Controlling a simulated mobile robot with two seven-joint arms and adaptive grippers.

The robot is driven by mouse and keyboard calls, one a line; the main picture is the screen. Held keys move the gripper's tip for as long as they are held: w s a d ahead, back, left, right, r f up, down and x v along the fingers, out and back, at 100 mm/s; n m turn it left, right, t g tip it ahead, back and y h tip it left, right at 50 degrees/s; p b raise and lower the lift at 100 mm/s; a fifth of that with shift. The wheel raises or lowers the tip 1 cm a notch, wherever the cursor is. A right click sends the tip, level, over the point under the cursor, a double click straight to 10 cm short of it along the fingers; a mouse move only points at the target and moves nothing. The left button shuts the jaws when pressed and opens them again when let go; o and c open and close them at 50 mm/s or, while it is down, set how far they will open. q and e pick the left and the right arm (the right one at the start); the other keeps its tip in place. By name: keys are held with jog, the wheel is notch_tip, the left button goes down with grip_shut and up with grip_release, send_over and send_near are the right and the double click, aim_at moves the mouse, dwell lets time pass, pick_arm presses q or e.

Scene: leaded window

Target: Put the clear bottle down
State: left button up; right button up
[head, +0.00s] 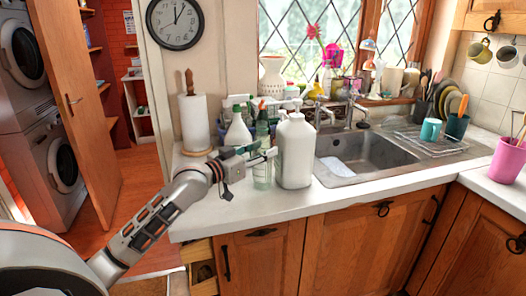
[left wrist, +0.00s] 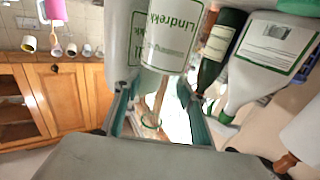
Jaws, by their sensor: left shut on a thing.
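The clear bottle (head: 263,172) is upright at the counter's front part, just left of a large white bottle (head: 296,152). My left gripper (head: 264,155) reaches in from the left and is shut around the clear bottle's upper part. In the left wrist view the clear bottle (left wrist: 172,38), with a white label and green lettering, is between the two fingers (left wrist: 158,112). The bottle's base appears at counter level; I cannot tell whether it touches. My right gripper is not in view.
The white counter (head: 225,217) has free room in front of the bottles. A spray bottle (head: 238,132) and paper towel roll (head: 194,122) stand to the left. The sink (head: 365,155) lies right, with a faucet (head: 357,108) behind it.

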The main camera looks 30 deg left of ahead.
pick_arm(q)
jog(key=shift+f, duration=0.1)
jog(key=o, duration=1)
jog(key=shift+s, duration=0.1)
jog(key=shift+o, duration=0.9)
jog(key=s+a, duration=0.2)
jog(key=s, duration=0.9)
jog(key=shift+s, duration=0.35)
jog(key=shift+a, duration=0.1)
